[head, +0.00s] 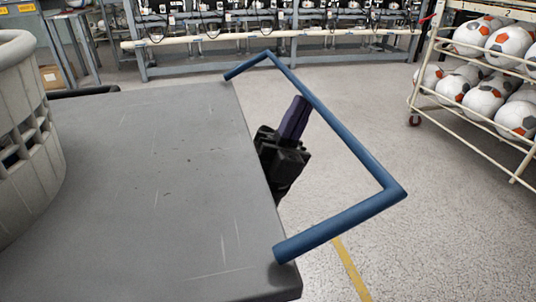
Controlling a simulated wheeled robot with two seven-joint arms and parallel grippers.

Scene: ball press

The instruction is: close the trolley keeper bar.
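A cream ball trolley (413,104) stands on the floor at the right, cut off by the picture edge. Its rails cross in front of the balls; I cannot tell which one is the keeper bar, or whether it is closed. My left gripper (295,117), black with dark purple fingers, points up between the grey tabletop's right edge and a blue bent bar. It is well left of the trolley. Its fingertips appear close to the bar; contact is unclear. The fingers overlap in this view, so their opening is hidden. No thing shows clearly between them. My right gripper is out of view.
The grey cart top (150,180) fills the lower left. The blue U-shaped bar (345,138) juts from its right side. A pale bin (25,120) stands on it. Soccer balls (510,42) fill the trolley's shelves. Workbenches line the back. Floor between cart and trolley is clear.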

